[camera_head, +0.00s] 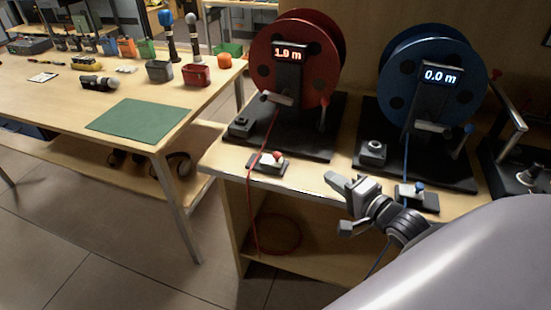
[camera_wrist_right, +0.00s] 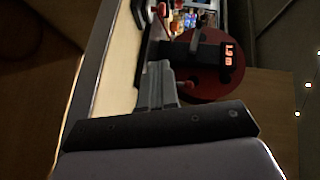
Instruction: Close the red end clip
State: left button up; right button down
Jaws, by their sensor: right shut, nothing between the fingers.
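The red end clip (camera_head: 268,163) is a small grey block with a red knob, on the front edge of the shelf before the red reel (camera_head: 318,60). The red cable (camera_head: 262,145) runs down from the reel to it and hangs over the edge. Whether its lever is up or down is too small to tell. My right gripper (camera_head: 335,182) is shut and empty, to the right of the clip and apart from it, near the shelf edge. Its closed fingers (camera_wrist_right: 160,85) show in the right wrist view, with the red reel (camera_wrist_right: 218,78) beyond. My left gripper is not in view.
A blue reel (camera_head: 405,105) reading 0.0 m stands to the right, with a similar blue-knobbed clip (camera_head: 417,197) close to my right wrist. A wooden table (camera_head: 60,105) with a green mat (camera_head: 140,120) and several tools is at the left.

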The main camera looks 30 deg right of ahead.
send_near(272, 157)
jog(key=shift+m, duration=0.3)
jog(key=d, duration=0.1)
jog(key=w+d+r, duration=0.1)
jog(key=d, duration=0.1)
jog(key=d+r, duration=0.1)
jog(key=shift+w+d+r, duration=0.15)
jog(key=shift+w+d, duration=0.1)
jog(key=shift+w, duration=0.1)
jog(key=shift+w+a+f, duration=0.25)
jog(key=shift+w+a, duration=0.45)
jog(key=shift+a, duration=0.3)
jog(key=shift+w+a+f, duration=0.15)
jog(key=shift+w+a, duration=0.25)
jog(key=shift+a, duration=0.15)
jog(key=shift+w, duration=0.1)
